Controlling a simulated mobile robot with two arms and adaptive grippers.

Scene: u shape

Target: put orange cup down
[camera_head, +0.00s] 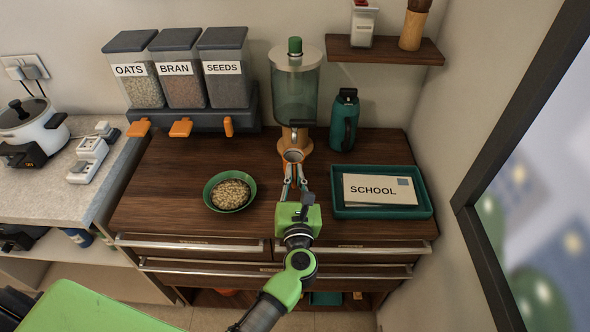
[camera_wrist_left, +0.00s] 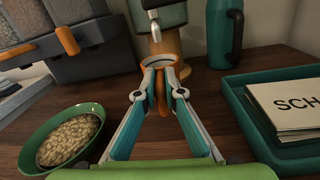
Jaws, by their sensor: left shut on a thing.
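The orange cup (camera_head: 293,156) is between the fingertips of my left gripper (camera_head: 293,172), in front of the drink dispenser. In the left wrist view the cup (camera_wrist_left: 161,100) shows its open rim at the top, and the fingers hide much of its sides. My left gripper (camera_wrist_left: 161,82) is shut on it. The cup looks roughly upright, just in front of and below the dispenser's tap. I cannot tell whether its base touches the wooden counter (camera_head: 160,190). My right gripper is not in view.
The dispenser (camera_head: 296,95) stands behind the cup. A green bowl of oats (camera_head: 212,205) is to the left. A teal tray (camera_head: 383,212) with a SCHOOL envelope is to the right, and a teal flask (camera_head: 344,120) stands behind it. Bare counter lies between bowl and gripper.

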